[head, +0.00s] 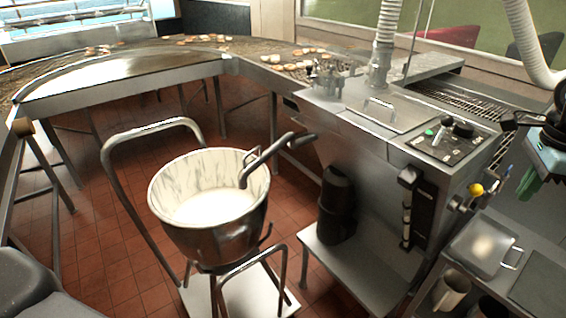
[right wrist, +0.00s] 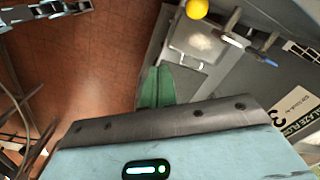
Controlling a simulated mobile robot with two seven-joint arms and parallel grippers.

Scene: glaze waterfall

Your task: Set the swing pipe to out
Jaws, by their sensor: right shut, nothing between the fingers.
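The swing pipe (head: 268,154) is a dark bent tube on the left side of the steel glazing machine. Its downturned end reaches over the white-lined bowl (head: 205,200), inside the rim. My right gripper (head: 530,183) is at the right edge of the head view, far from the pipe and apart from it. In the right wrist view its green fingers (right wrist: 158,87) are together and hold nothing. The swing pipe cannot be made out in the right wrist view. My left gripper is not in view.
The machine has a control panel (head: 446,140) on top and a yellow knob (head: 475,190) at its side. A shelf with a lidded steel pan (head: 481,244) stands at the lower right. A curved conveyor (head: 120,75) runs behind. A bent rail (head: 125,165) stands left of the bowl.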

